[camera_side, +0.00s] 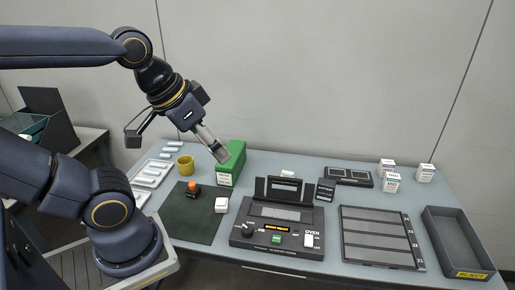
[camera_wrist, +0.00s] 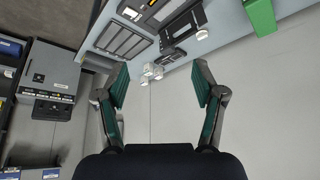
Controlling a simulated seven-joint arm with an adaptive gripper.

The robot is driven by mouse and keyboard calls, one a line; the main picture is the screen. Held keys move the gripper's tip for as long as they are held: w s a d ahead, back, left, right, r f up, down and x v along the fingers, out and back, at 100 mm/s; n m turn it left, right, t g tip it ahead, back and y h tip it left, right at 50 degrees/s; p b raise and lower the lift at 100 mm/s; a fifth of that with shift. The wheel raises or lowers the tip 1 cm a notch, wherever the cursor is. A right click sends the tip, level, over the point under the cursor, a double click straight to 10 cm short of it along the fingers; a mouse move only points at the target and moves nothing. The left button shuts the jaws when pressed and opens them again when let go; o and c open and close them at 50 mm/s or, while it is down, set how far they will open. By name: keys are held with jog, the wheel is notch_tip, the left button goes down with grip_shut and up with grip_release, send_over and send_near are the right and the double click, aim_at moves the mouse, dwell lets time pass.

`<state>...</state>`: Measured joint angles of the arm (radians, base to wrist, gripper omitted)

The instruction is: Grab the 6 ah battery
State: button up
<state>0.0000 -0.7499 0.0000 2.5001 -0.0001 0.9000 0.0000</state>
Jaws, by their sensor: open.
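I cannot read any label that marks the 6 ah battery. A small dark block with pale lettering (camera_side: 326,190) stands beside the splicer in the side view; I cannot tell whether it is a battery. A black two-bay unit (camera_side: 349,176) lies behind it, its contents unclear. My gripper (camera_side: 220,154) is raised above the table by the green box, tilted down to the right. In the wrist view my gripper (camera_wrist: 160,85) has its two teal-padded fingers wide apart with nothing between them.
The fusion splicer (camera_side: 277,224) stands mid-table. A green box (camera_side: 231,163), a yellow cup (camera_side: 185,165) and a dark mat (camera_side: 180,225) are left. Several small white cartons (camera_side: 387,167) stand at the back right. A slotted tray (camera_side: 379,239) and a reject bin (camera_side: 456,240) lie right.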

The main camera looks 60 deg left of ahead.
jog(key=o, duration=0.4)
